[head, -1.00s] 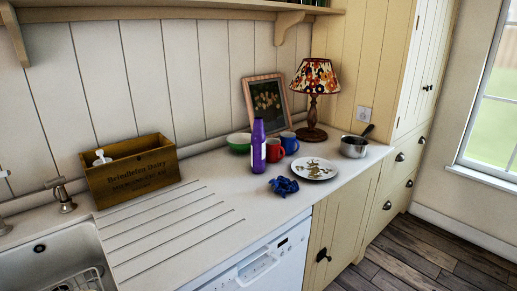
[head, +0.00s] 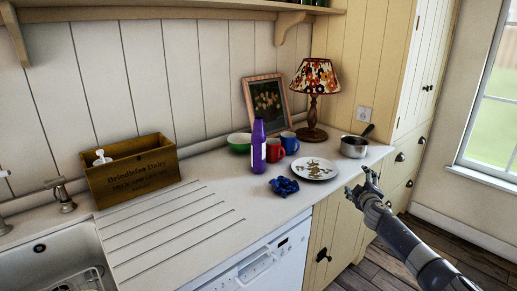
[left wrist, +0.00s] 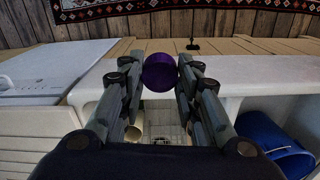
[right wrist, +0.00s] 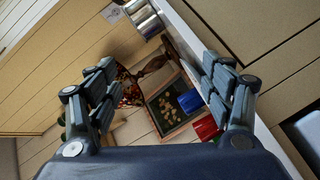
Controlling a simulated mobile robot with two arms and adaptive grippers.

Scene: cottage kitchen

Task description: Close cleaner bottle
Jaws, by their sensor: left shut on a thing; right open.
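The purple cleaner bottle (head: 258,150) stands upright on the counter, left of the red mug, with a pale label on its side. Its top is too small to make out clearly. My left gripper (left wrist: 160,75) shows only in the left wrist view, shut on a round dark purple cap (left wrist: 159,72) between its fingertips. My right gripper (head: 369,188) is at the counter's front edge, right of the plate and well apart from the bottle. In the right wrist view my right gripper (right wrist: 158,72) is open and empty.
A crumpled blue cloth (head: 284,186) and a plate (head: 331,169) lie right of the bottle. The counter (head: 225,195) left of the bottle is clear.

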